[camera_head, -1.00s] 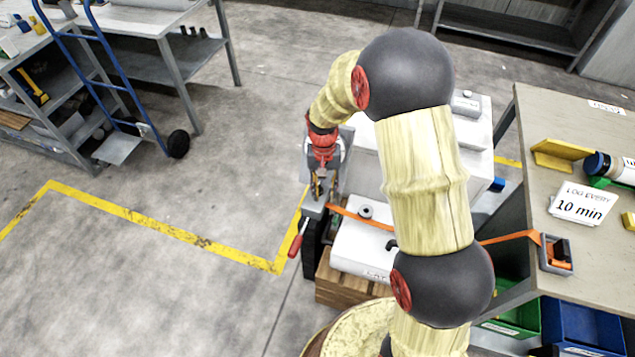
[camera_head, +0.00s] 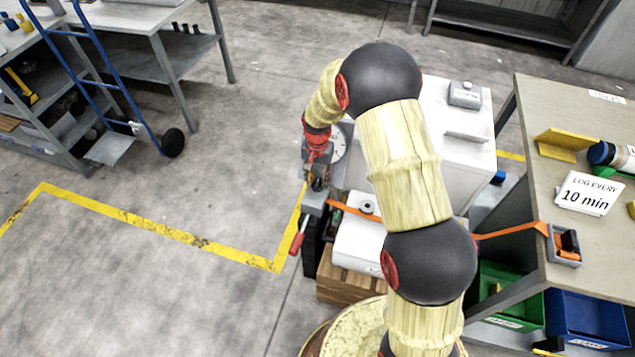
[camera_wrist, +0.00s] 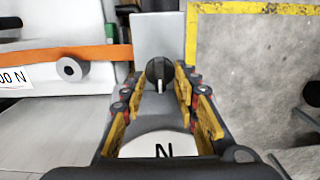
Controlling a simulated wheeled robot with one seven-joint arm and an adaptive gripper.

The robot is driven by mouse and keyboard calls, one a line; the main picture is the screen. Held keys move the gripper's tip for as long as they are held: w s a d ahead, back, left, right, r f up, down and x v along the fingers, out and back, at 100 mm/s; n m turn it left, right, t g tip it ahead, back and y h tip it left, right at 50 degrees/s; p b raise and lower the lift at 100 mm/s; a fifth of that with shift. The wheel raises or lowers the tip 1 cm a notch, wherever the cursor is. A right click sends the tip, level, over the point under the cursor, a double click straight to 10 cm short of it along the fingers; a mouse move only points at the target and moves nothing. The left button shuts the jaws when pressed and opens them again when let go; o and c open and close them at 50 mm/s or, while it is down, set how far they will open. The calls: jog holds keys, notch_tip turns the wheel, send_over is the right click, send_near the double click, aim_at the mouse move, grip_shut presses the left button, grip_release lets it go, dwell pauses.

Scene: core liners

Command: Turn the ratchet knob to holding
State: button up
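A round black knob (camera_wrist: 159,73) with a white pointer line sits on a grey plate (camera_wrist: 158,35) in the wrist view. The pointer line runs toward the bottom of the picture. My gripper (camera_wrist: 160,78) is open, with its yellow-padded fingers to the left and right of the knob. A gap shows on each side, and I cannot tell whether the fingertips reach past its front. In the head view my gripper (camera_head: 317,183) is over the grey end of the machine, and the knob is hidden there.
A white dial marked N (camera_wrist: 160,145) lies below the knob in the wrist view. An orange strap (camera_head: 510,233) crosses to a bench (camera_head: 540,100) on the right. A red-handled lever (camera_head: 297,242) sticks out at the machine's left.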

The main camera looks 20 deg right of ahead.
jog(key=shift+f, duration=0.5)
jog(key=shift+c, duration=0.6)
grip_shut()
